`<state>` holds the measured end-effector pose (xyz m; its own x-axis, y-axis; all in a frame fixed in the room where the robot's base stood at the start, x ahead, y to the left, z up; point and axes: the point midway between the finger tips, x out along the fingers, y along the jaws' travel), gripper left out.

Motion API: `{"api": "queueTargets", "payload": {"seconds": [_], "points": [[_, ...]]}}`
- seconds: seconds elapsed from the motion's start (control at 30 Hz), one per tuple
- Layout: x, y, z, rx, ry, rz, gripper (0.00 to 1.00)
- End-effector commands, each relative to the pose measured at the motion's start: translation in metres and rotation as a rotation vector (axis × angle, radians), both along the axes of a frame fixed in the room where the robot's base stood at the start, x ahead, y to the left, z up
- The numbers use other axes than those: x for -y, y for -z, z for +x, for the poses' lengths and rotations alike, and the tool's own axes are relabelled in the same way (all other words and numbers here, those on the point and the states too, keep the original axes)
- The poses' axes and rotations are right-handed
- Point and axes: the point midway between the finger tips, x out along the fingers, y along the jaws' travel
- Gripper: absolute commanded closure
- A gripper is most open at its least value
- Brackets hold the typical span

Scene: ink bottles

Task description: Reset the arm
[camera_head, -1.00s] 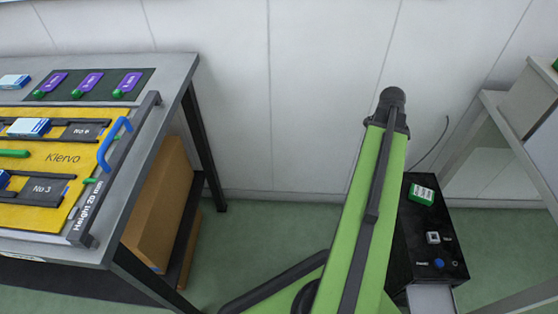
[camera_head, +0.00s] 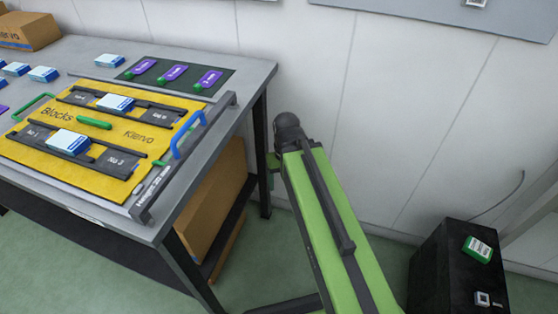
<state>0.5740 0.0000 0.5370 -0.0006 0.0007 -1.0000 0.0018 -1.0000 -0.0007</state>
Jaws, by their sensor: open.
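My green arm (camera_head: 330,220) rises from the bottom of the head view and leans up and to the left. Its dark rounded joint (camera_head: 288,128) is at the top, just right of the table's right end in the picture. A small green and dark part shows behind the arm, left of it. My gripper is not in view, and I see nothing held.
A grey table (camera_head: 255,75) at left carries a yellow board (camera_head: 60,160) with blue-and-white boxes, a blue handle (camera_head: 188,135) and purple tags on a dark mat (camera_head: 215,92). A black box (camera_head: 440,275) with a green-and-white item (camera_head: 478,249) stands at right. Green floor lies between.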

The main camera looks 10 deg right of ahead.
Motion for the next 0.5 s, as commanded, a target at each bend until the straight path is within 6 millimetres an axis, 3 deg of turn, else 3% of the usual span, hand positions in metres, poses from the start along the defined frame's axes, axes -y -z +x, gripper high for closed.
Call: {"api": "queueTargets", "payload": {"seconds": [0.17, 0.5], "points": [[0.0, -0.044, 0.0, 0.0, 0.001, 0.0, 0.28], [0.0, -0.207, 0.0, 0.0, 0.001, -0.001, 0.28]]}}
